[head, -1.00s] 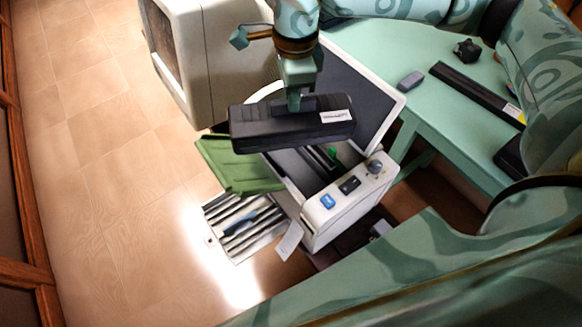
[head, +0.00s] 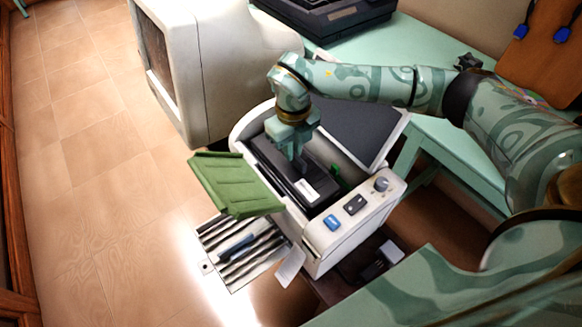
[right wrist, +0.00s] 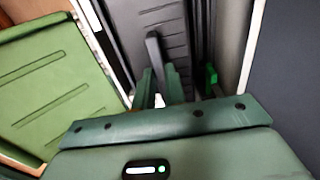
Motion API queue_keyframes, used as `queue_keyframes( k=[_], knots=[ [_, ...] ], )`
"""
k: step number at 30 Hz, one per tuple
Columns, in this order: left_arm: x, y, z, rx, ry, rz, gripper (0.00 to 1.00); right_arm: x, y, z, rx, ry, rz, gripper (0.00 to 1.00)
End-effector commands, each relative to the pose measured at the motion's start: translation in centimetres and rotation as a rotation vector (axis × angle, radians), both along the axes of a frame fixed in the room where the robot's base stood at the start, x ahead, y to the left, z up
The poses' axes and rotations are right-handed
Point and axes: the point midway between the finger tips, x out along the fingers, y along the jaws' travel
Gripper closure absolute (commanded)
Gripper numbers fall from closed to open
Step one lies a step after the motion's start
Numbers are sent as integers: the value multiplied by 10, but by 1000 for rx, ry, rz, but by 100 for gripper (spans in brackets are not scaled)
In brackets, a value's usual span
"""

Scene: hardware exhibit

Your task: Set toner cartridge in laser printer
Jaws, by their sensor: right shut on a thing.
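The white laser printer (head: 350,235) stands open, its dark lid (head: 350,130) raised on the far side. The black toner cartridge (head: 318,187), with a white label at its near end, is down in the printer's open bay and lines up with it. Whether it is fully seated I cannot tell. My right gripper (head: 299,167) is shut on the cartridge's raised handle from above. The right wrist view shows the handle (right wrist: 155,52) between the fingers (right wrist: 161,88) and the ribbed cartridge top (right wrist: 160,18). My left gripper is not in view.
A green flap (head: 235,185) hangs open on the printer's left side. A green tab (right wrist: 211,75) sits beside the bay. A beige monitor (head: 215,65) stands close behind left. A slotted tray (head: 238,250) with a blue-handled tool lies below. The mint table (head: 425,60) is behind.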

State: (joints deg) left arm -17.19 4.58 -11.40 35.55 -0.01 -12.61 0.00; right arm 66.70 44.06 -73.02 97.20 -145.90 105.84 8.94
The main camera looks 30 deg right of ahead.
Motion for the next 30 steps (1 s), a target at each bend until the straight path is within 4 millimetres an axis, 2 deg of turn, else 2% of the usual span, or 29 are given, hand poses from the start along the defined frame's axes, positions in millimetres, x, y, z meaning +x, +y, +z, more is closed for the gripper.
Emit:
queue_keyframes(
  k=[1,8,15,29,30],
  knots=[
    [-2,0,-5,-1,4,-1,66,0,1,-12,2,1,0,100],
    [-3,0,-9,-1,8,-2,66,1,0,-27,2,-4,0,100],
    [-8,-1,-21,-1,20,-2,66,0,1,-61,2,0,1,100],
    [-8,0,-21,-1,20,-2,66,1,0,-66,2,-4,1,100],
    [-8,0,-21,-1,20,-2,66,0,0,-68,0,-1,1,85]
  ],
)
